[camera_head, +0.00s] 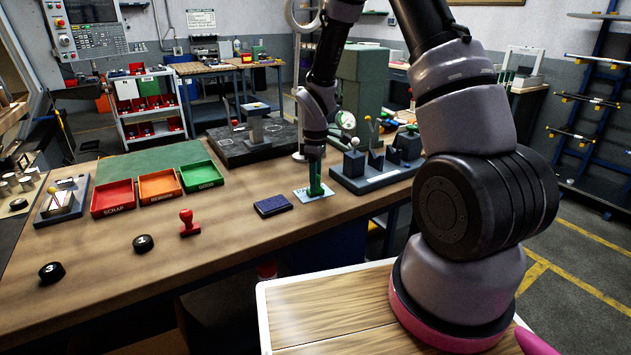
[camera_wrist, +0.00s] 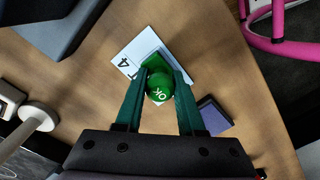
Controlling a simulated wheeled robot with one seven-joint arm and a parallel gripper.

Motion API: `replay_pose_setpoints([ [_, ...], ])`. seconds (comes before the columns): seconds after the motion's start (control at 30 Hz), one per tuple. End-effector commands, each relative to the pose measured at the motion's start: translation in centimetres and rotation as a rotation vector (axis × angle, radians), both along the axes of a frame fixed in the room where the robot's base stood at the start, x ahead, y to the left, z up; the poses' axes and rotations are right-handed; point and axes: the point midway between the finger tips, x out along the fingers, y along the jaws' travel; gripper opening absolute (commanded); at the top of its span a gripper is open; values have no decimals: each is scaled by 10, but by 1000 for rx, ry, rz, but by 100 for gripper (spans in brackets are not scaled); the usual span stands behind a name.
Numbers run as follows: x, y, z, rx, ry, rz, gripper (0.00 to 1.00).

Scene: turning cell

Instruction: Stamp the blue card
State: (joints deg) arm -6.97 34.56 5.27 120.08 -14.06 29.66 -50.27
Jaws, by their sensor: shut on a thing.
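My gripper (camera_head: 315,172) points straight down over the near part of the bench. The card (camera_head: 302,195) lies flat on the bench, partly hidden by the stamp and fingers. I cannot tell whether the stamp touches it. The card looks whitish, with little blue showing. A dark blue ink pad (camera_head: 273,205) lies just left of the card.
A red stamp (camera_head: 188,222) and black numbered pucks (camera_head: 143,243) stand further left. Scrap (camera_head: 113,198), rework (camera_head: 160,187) and good (camera_head: 201,176) trays sit behind. A grey fixture block (camera_head: 375,177) stands close right of the card.

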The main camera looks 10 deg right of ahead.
Motion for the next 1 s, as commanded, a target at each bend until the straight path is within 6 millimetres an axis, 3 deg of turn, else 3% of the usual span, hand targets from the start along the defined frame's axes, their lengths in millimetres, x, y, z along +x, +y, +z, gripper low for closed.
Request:
replay_pose_setpoints([
  [0.47,-1,0,-1,-1,3,0,2],
  [1.0,0,0,41,1,-1,0,2],
])
